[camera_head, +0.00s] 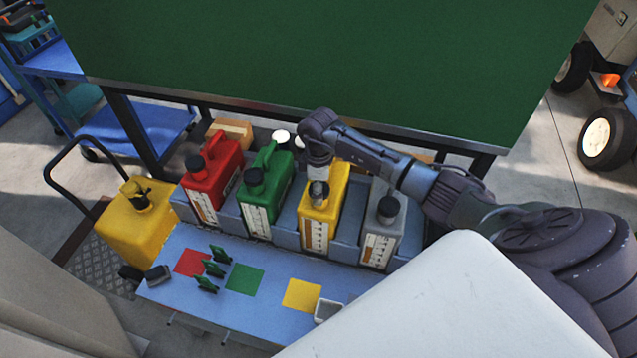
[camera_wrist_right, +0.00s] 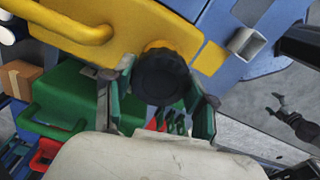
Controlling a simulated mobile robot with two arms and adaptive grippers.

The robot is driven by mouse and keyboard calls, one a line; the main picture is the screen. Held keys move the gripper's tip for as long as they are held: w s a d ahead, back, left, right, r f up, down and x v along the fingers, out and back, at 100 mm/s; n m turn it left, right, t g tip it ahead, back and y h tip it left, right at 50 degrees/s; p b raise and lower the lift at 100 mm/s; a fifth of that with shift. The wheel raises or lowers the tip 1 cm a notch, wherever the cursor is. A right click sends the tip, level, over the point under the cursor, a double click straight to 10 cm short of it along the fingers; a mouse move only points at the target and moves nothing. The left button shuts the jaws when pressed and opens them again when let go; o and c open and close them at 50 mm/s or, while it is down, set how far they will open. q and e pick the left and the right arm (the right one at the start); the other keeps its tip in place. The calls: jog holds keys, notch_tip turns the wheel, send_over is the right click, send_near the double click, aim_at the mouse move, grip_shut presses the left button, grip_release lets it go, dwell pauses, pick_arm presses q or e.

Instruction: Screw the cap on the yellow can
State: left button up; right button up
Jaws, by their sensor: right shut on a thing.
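The yellow can (camera_head: 337,190) stands upright in the row of cans, between the green and the grey can. It also shows at the top of the right wrist view (camera_wrist_right: 195,35). My right gripper (camera_head: 318,186) reaches down over its front mouth from the right. It is shut on a black cap (camera_wrist_right: 162,75), with a green-padded finger on either side. The cap is at the can's mouth; how far down it sits on the neck is hidden.
Red (camera_head: 211,180), green (camera_head: 267,190) and grey (camera_head: 383,235) cans with black caps stand close beside it. The blue bench (camera_head: 215,310) in front carries coloured squares, green upright pieces and a small pale tray (camera_head: 328,310). A green panel (camera_head: 300,60) rises behind.

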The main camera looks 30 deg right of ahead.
jog(key=m, duration=0.1)
jog(key=m+p, duration=0.2)
jog(key=m, duration=0.1)
jog(key=shift+r, duration=0.25)
jog(key=shift+f+m+p, duration=0.25)
jog(key=shift+m+p, duration=0.4)
jog(key=shift+m, duration=0.35)
jog(key=o, duration=1)
